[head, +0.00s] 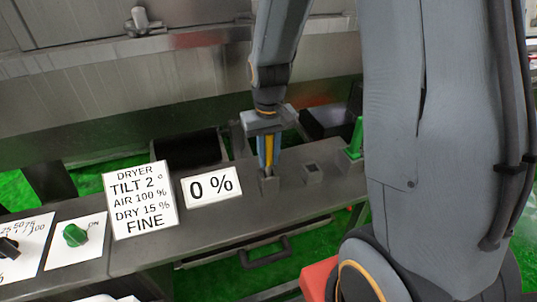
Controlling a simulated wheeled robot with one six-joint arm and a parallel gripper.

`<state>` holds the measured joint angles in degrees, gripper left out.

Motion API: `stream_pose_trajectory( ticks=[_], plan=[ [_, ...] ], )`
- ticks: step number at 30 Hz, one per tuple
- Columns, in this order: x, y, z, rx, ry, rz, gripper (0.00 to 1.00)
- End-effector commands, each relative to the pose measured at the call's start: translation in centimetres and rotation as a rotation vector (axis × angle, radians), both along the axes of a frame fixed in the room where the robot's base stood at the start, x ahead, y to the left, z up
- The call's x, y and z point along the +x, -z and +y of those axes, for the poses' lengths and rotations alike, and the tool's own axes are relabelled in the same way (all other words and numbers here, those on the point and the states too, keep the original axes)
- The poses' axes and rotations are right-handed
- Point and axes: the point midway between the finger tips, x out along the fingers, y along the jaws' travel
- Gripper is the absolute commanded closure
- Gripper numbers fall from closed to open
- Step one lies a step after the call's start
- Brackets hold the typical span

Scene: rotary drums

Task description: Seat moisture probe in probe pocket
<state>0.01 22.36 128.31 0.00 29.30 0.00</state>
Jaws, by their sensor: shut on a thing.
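The moisture probe (269,152) shows as a yellow strip between the fingers of my gripper (269,162), near the middle of the head view. My gripper points down and is shut on it. The probe looks about upright. Its lower end meets a small grey square socket (269,186) on the metal ledge; I cannot tell how deep it sits, or whether it is inside or just over it. A second small square socket (311,173) stands to the right and looks empty. Which of the two is the probe pocket is not marked.
A sign reading 0 % (211,187) and a dryer settings sign (140,201) stand left of the gripper. A green knob (75,235) is farther left. A green post (356,140) stands right of the sockets. A drawer handle (265,253) is below the ledge.

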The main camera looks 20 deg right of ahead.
Motion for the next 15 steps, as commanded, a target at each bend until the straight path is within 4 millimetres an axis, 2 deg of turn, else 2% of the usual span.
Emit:
stream_pose_trajectory(
  ticks=[15],
  plan=[
    [0.0, 1.2, 0.0, 0.0, 0.0, 0.0, 1.0]
  ],
)
